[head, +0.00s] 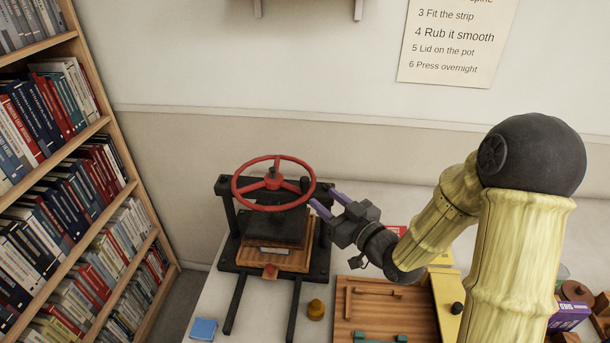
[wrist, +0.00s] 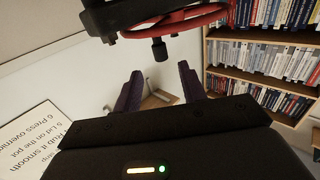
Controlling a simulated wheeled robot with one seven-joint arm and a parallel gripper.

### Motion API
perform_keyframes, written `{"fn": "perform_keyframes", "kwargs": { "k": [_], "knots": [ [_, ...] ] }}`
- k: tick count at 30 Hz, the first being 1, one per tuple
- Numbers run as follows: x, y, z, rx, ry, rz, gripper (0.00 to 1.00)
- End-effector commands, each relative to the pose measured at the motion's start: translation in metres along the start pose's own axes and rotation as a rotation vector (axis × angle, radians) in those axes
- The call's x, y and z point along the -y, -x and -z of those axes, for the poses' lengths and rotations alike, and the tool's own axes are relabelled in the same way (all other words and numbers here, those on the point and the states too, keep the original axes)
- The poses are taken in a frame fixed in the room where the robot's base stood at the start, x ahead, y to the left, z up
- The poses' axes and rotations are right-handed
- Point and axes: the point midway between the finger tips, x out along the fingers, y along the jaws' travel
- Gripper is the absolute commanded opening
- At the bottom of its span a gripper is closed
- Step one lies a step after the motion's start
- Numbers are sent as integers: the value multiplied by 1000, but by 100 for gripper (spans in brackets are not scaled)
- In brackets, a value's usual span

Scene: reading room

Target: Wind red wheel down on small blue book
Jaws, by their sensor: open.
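The red wheel (head: 273,204) sits level on top of a black press (head: 228,215). A dark plate (head: 272,228) hangs under it, above a wooden board (head: 297,262). A thin pale-edged item (head: 275,250) shows between plate and board; its cover is hidden, so I cannot tell if it is the small blue book. A small light-blue block (head: 203,329) lies at the table's front left. My gripper (head: 322,204), with purple fingers, is open and empty just right of the wheel's rim. In the wrist view, the wheel (wrist: 185,22) and a black knob (wrist: 159,50) show beyond the fingers.
A yellow-brown knob-shaped item (head: 316,309) stands before the press, near its dark rails. A wooden board with green pieces (head: 375,305) lies right of it. A purple box (head: 568,316) is far right. A bookcase (head: 125,190) stands left, beyond the table.

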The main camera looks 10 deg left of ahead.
Motion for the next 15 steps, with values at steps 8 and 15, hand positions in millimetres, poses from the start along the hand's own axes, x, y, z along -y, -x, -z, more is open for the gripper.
{"fn": "perform_keyframes", "kwargs": {
  "k": [8, 15],
  "knots": [
    [1, -51, 2, -1, -1, 3, 41],
    [1, -83, 1, 0, -1, 2, 41]
  ]
}}
